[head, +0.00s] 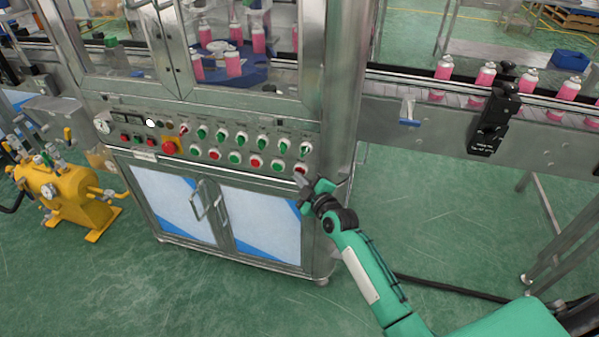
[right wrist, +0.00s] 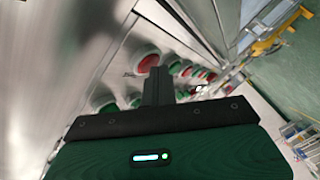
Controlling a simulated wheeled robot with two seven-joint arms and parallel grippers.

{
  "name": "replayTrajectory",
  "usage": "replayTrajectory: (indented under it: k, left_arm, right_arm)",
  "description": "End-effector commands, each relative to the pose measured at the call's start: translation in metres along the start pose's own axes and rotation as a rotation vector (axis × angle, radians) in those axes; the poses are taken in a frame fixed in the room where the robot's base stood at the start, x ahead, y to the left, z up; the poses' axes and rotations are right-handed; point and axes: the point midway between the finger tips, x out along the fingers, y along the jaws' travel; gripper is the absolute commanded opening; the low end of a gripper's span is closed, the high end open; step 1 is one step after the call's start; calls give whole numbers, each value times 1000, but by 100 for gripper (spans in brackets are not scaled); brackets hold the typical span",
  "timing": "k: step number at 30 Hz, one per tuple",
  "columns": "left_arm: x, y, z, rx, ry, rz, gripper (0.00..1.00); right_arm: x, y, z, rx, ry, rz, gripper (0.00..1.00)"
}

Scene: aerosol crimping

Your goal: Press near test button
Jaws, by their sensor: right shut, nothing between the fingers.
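The control panel (head: 225,145) on the machine's front carries two rows of green and red buttons and switches. A red button (head: 300,168) sits at the right end of the lower row; no label tells me which one is the test button. My right gripper (head: 302,186) is shut and empty, just below and in front of this red button. In the right wrist view the shut fingers (right wrist: 157,82) point at a red button with a pale ring (right wrist: 148,63). The tips overlap its lower edge in the picture; I cannot tell if they touch. My left gripper is out of view.
A larger red knob (head: 169,147) and gauges are at the panel's left. Cabinet doors with handles (head: 198,202) are below the panel. A metal post (head: 345,90) stands right of it. A conveyor with pink cans (head: 444,68) runs to the right. A yellow tank (head: 62,193) stands left.

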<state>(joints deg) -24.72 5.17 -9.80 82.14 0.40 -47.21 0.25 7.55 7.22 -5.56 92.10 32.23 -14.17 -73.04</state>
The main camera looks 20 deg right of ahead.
Motion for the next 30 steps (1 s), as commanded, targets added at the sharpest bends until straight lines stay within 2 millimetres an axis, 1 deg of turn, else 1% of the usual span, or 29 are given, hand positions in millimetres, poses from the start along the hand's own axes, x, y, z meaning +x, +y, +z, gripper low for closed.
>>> replayTrajectory:
  k: [1,6,18,30]
  left_arm:
    - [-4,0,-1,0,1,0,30]
    - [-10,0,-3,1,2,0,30]
    - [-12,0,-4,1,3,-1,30]
    - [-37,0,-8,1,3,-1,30]
  right_arm:
    - [-2,0,-2,0,0,0,0]
    - [-8,-5,-7,1,0,-2,0]
    - [-11,-7,-9,1,0,-1,0]
    - [-38,-26,-29,1,-1,-3,0]
